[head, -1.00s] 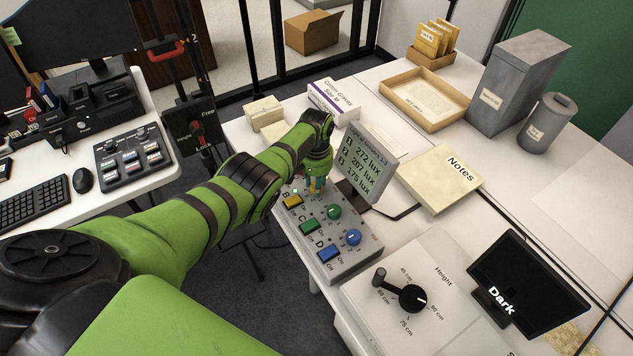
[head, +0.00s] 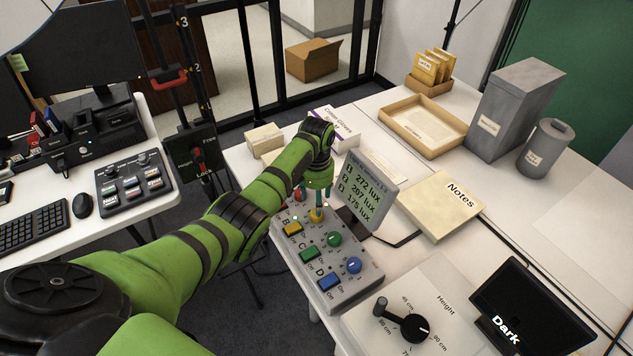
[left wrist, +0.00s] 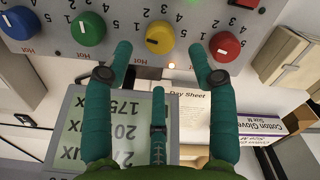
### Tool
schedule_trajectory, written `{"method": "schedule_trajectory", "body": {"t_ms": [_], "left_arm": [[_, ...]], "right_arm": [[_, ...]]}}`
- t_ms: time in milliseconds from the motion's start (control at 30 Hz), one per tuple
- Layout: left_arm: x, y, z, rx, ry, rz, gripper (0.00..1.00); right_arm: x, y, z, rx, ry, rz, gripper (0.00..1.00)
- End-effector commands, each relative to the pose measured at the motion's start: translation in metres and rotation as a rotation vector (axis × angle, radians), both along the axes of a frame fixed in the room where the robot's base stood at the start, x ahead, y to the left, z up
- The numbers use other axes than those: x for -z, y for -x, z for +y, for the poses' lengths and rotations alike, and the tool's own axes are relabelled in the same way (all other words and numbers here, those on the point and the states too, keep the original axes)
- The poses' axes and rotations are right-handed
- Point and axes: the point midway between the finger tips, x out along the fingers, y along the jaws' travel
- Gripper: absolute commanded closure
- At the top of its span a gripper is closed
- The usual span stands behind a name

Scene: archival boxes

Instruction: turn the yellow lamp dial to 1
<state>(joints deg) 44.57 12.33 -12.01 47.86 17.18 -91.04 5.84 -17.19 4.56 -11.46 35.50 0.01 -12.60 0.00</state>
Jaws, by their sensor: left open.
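The yellow dial (head: 316,215) sits on the grey lamp control box (head: 345,291), partly under my left gripper (head: 314,193) in the head view. In the left wrist view the yellow dial (left wrist: 160,37) lies between the teal fingertips, with clear gaps on both sides. The gripper is open and holds nothing. A green dial (left wrist: 88,28) and a red dial (left wrist: 224,46) flank the yellow one. My right gripper is not in view.
A blue dial (head: 353,265) and coloured switches share the box's top. A notes folder (head: 440,203) and a height dial (head: 415,327) lie to the right.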

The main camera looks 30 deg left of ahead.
Motion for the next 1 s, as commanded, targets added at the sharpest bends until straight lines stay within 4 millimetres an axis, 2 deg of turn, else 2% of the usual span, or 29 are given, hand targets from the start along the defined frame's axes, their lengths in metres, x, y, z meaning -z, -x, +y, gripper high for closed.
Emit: {"method": "schedule_trajectory", "body": {"t_ms": [100,200,400,1000], "left_arm": [[-0.026,0.0,0.001,0.0,0.0,-0.003,0.42],[-0.043,0.0,0.0,0.0,0.0,-0.001,0.42],[-0.062,0.001,0.0,-0.001,0.0,0.001,0.42],[-0.063,0.002,0.0,0.002,-0.001,0.002,0.42]], "right_arm": [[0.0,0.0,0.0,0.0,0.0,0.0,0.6],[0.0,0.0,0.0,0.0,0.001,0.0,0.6],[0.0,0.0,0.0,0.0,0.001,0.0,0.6],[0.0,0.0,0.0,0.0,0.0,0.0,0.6]]}}
